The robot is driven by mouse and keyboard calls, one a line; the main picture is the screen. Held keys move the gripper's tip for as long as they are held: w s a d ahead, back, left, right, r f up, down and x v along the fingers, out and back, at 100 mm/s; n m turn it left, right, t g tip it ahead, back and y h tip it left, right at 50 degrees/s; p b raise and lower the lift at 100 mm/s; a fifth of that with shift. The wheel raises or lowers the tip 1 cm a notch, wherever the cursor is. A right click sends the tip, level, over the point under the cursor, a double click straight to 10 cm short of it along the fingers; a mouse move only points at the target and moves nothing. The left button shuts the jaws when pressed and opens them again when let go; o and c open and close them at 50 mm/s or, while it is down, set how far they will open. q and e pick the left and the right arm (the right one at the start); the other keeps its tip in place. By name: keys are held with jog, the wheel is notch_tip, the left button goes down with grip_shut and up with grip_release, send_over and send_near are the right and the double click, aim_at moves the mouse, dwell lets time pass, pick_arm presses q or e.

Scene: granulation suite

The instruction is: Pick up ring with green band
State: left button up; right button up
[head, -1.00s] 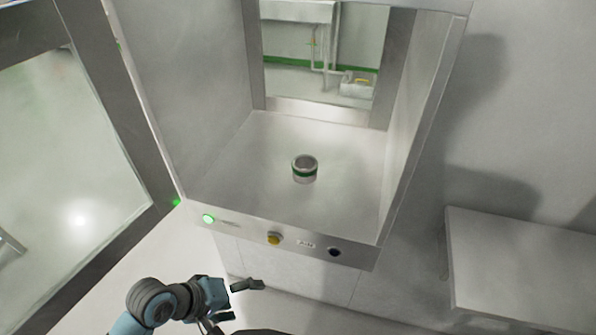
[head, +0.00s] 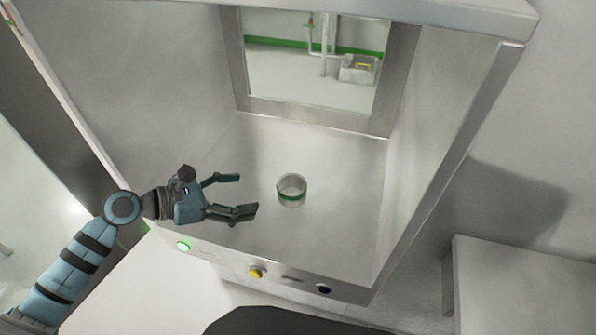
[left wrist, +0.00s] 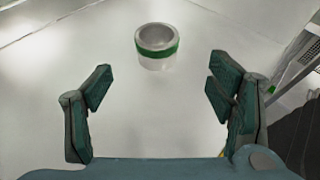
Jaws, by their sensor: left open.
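The ring with green band (head: 291,190) is a short metal cylinder, open at the top, with a green stripe around it. It stands upright on the floor of the pass-through chamber. My left gripper (head: 240,195) is open and empty inside the chamber, just left of the ring, its fingers pointing toward it. In the left wrist view the ring (left wrist: 157,47) lies ahead of the fingertips, between the lines of the two fingers (left wrist: 160,88), not touching them. My right gripper is not in view.
The chamber floor (head: 335,170) is bare around the ring. Metal side walls and a back window (head: 312,60) enclose it. A grey bench (head: 520,290) stands at right.

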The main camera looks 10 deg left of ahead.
aim_at(292, 185)
pick_arm(q)
jog(key=shift+w+d+f, duration=0.25)
jog(key=shift+w+d, duration=0.35)
jog(key=shift+w, duration=0.3)
jog(key=x, duration=0.1)
jog(key=b+x, duration=0.1)
jog(key=x, duration=0.3)
jog(key=shift+s+d, duration=0.3)
jog(key=shift+d, duration=0.2)
jog(key=x, duration=0.2)
jog(key=b+x, duration=0.1)
jog(key=x, duration=0.1)
jog(key=w+a+x, duration=0.1)
jog(key=x, duration=0.1)
jog(key=shift+f+b, duration=0.25)
jog(key=shift+b, duration=0.05)
jog(key=shift+w+d+f, duration=0.1)
jog(key=shift+d, duration=0.25)
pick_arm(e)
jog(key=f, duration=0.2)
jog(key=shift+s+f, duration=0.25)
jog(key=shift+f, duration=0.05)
pick_arm(q)
jog(key=c, duration=1.5)
jog(key=shift+c, duration=0.2)
jog(key=shift+r, duration=0.25)
